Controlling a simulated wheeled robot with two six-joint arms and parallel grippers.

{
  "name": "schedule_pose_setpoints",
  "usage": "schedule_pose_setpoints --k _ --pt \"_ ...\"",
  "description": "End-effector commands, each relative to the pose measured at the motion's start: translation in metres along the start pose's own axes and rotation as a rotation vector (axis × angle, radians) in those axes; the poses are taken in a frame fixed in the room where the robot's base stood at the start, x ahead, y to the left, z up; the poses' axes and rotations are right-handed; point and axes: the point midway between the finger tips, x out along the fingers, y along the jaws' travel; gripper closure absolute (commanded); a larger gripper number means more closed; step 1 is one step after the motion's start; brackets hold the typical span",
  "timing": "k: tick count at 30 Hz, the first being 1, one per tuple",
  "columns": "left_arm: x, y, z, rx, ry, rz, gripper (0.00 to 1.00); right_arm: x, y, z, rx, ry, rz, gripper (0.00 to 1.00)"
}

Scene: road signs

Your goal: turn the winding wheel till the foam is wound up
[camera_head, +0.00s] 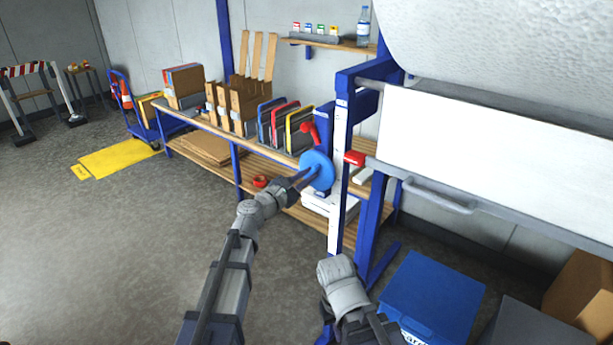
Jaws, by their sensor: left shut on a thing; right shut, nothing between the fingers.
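The winding wheel (319,165) is a blue disc on the upright of a blue and white frame (340,170), with a red part (310,133) just above it. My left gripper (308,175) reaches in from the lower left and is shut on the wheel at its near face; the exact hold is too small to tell. The foam (510,40) is a thick, pale roll at the upper right, above a white panel (500,160). My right gripper (326,308) is low in front of the frame, shut and empty, its fingers mostly hidden by its wrist.
A wooden bench (225,150) with folders and cartons runs behind the wheel. A grey bar handle (438,196) sits below the panel. A blue box (432,295) and a brown carton (585,290) stand at the lower right.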

Motion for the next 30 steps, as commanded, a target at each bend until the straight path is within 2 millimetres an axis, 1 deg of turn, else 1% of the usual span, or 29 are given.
schedule_pose_setpoints --k 30 --pt "0.000 -0.012 -0.006 0.967 0.001 -0.001 1.00 0.011 -0.001 -0.001 0.000 0.000 0.000 1.00"
